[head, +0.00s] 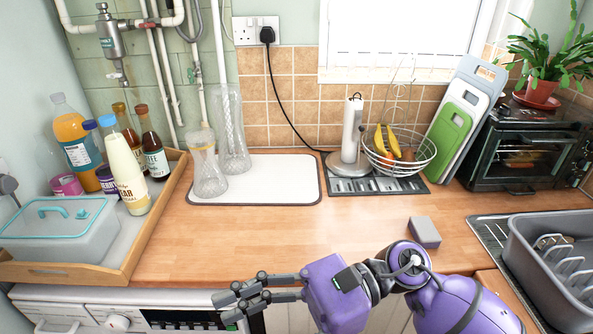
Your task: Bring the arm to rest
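My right arm comes in from the bottom right in purple and grey. My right gripper (228,307) reaches left over the counter's front edge. Its two dark grey fingers look apart, with nothing seen between them. The gripper is clear of the objects on the counter. My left gripper and arm are not in view.
A grey block (424,232) lies on the wooden counter (270,235) above my forearm. A dish rack (540,260) stands at the right. A wooden tray (150,240) with bottles and a lidded box is at the left. Glass vases (209,175) stand on a white mat (285,180).

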